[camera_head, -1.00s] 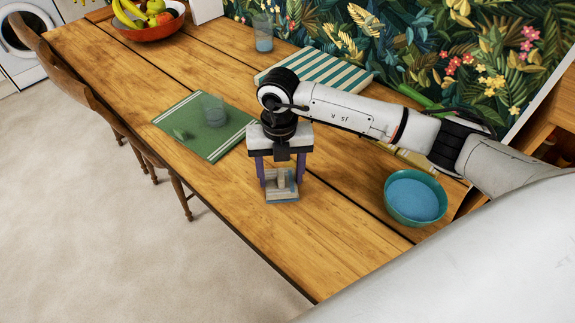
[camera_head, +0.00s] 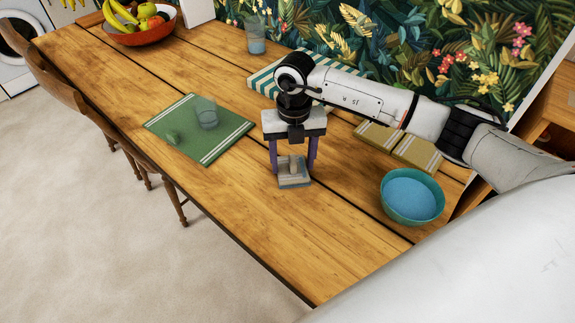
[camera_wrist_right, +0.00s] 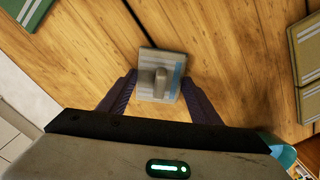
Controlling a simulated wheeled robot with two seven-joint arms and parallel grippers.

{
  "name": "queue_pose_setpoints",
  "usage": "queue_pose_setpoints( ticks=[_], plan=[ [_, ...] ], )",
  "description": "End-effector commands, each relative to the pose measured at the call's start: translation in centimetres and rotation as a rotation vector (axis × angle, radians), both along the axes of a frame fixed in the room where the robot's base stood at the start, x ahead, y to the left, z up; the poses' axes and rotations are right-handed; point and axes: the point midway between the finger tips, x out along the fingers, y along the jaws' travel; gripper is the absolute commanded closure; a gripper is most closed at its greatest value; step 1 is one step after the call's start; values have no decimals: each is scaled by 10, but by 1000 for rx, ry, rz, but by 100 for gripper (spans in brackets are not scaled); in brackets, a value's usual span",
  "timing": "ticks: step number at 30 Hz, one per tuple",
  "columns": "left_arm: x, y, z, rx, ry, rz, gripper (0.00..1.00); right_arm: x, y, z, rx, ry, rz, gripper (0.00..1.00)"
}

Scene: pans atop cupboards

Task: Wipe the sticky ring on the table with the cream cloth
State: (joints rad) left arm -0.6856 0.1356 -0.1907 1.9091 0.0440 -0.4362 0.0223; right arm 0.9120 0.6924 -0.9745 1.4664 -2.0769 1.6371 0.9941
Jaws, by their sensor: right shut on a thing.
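The cream cloth (camera_head: 294,182) is a small pale pad with a blue band and an upright grip piece in its middle. It lies flat at the table top, under my right gripper (camera_head: 294,168). In the right wrist view the cloth (camera_wrist_right: 147,62) sits between the fingers of my right gripper (camera_wrist_right: 161,88), which is shut on it. The wooden table (camera_head: 235,205) shows bare planks around it. I see no sticky ring; whether it lies under the cloth, I cannot tell. My left gripper is not in view.
A teal bowl (camera_head: 412,196) with blue contents stands to the right. Folded khaki cloths (camera_head: 378,137) lie behind. A green mat (camera_head: 186,143) with a glass (camera_head: 206,113) lies left. A striped mat (camera_head: 262,82), another glass (camera_head: 256,38) and a fruit bowl (camera_head: 140,36) are farther back.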

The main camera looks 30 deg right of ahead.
Motion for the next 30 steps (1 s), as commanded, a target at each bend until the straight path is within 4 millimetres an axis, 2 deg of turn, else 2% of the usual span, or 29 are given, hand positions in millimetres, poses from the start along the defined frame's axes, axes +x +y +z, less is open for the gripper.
queue_pose_setpoints(
  ticks=[4,9,22,30],
  plan=[
    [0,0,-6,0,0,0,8,5,-13,-3,0,0,-2,63],
    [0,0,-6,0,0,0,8,6,-15,-2,0,1,0,63],
    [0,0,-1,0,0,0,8,8,24,0,2,1,3,63],
    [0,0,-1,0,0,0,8,9,35,0,2,1,1,63]
  ],
)
